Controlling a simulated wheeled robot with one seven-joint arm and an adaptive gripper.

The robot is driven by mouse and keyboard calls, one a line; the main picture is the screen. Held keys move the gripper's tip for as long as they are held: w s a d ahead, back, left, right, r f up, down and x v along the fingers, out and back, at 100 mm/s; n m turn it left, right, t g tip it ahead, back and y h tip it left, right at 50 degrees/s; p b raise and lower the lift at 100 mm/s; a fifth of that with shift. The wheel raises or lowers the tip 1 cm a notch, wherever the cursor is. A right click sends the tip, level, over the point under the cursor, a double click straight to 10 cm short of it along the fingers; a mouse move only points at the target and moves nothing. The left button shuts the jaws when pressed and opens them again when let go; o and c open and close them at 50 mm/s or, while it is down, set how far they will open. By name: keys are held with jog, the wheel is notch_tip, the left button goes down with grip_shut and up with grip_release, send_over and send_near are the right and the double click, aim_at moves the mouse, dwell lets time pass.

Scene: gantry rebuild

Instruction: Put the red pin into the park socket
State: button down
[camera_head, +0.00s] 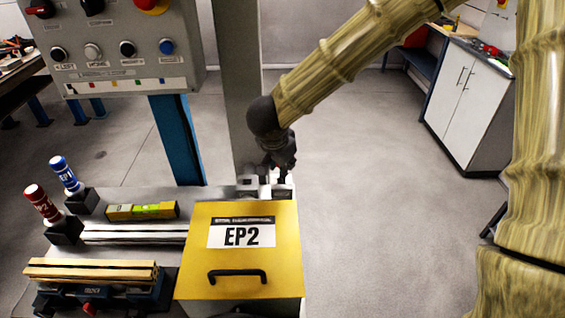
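The red pin (42,206), with a white-lettered handle, stands tilted in a black block (64,231) at the left of the bench. A blue pin (66,175) stands in a second black block (81,200) just behind it. I cannot tell which holder is the park socket, as no label for it is readable. My gripper (282,174) points down behind the yellow EP2 box, above small pale metal parts (262,187), well to the right of the red pin. Its fingers are small and dark, and their opening is unclear.
A yellow EP2 box (285,268) with a black handle fills the bench's front right. A yellow level (141,211), metal rails (134,233) and a vise with wooden strips (92,270) lie left of it. A control panel (114,48) rises behind. Open floor lies right.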

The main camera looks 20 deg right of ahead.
jog(key=shift+f, duration=0.85)
jog(key=c, duration=0.6)
grip_release()
jog(key=shift+r, duration=0.2)
jog(key=shift+r+p, duration=3.85)
jog(key=shift+p, duration=0.8)
